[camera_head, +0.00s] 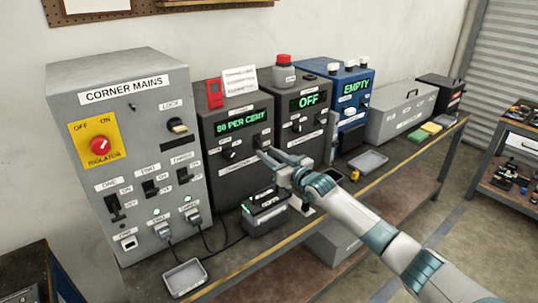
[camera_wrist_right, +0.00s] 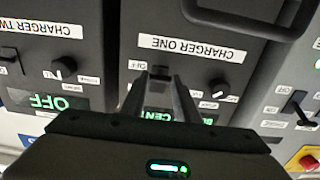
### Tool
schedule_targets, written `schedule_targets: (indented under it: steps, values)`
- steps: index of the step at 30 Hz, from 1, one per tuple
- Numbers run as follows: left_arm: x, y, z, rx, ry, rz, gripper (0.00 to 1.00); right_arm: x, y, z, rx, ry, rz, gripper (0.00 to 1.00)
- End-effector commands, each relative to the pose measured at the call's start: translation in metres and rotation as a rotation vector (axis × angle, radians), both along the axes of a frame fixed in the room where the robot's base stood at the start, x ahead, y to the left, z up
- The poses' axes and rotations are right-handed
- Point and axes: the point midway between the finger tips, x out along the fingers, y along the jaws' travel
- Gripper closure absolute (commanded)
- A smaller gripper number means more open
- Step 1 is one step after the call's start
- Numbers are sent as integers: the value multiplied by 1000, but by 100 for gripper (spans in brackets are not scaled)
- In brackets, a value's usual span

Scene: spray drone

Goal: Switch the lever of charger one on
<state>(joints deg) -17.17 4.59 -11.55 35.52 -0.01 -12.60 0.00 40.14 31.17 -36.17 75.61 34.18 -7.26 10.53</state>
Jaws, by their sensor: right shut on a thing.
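Charger one (camera_head: 224,171) is a dark grey box whose green display reads "80 PER CENT" in the head view. In the right wrist view its panel (camera_wrist_right: 226,73) appears upside down with the label "CHARGER ONE". My right gripper (camera_head: 265,153) reaches the right part of its front. In the wrist view the fingers (camera_wrist_right: 160,88) are shut on the small dark lever (camera_wrist_right: 160,71), just by the label. The fingers hide most of the lever and part of the display, so I cannot tell the lever's position. My left gripper is in neither view.
Left of it stands the grey Corner Mains cabinet (camera_head: 134,190). Charger two (camera_head: 300,110), reading "OFF", and a blue box (camera_head: 353,85) reading "EMPTY" stand to the right. A battery pack (camera_head: 265,212) lies below my gripper, with cables and a tray (camera_head: 185,278) nearby on the bench.

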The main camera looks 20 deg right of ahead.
Motion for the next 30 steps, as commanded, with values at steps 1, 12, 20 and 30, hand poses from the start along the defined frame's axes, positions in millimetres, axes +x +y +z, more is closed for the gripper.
schedule_targets:
  steps: [1, 12, 20, 30]
  values:
    - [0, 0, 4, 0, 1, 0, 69, 0, 0, 2, -3, 8, 0, 94]
    - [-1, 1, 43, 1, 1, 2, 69, -2, -1, 19, -50, 135, 0, 94]
    - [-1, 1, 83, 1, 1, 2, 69, -2, -1, 34, -112, 305, 0, 94]
    - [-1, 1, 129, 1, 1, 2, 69, 3, 2, 52, -211, 583, 1, 94]
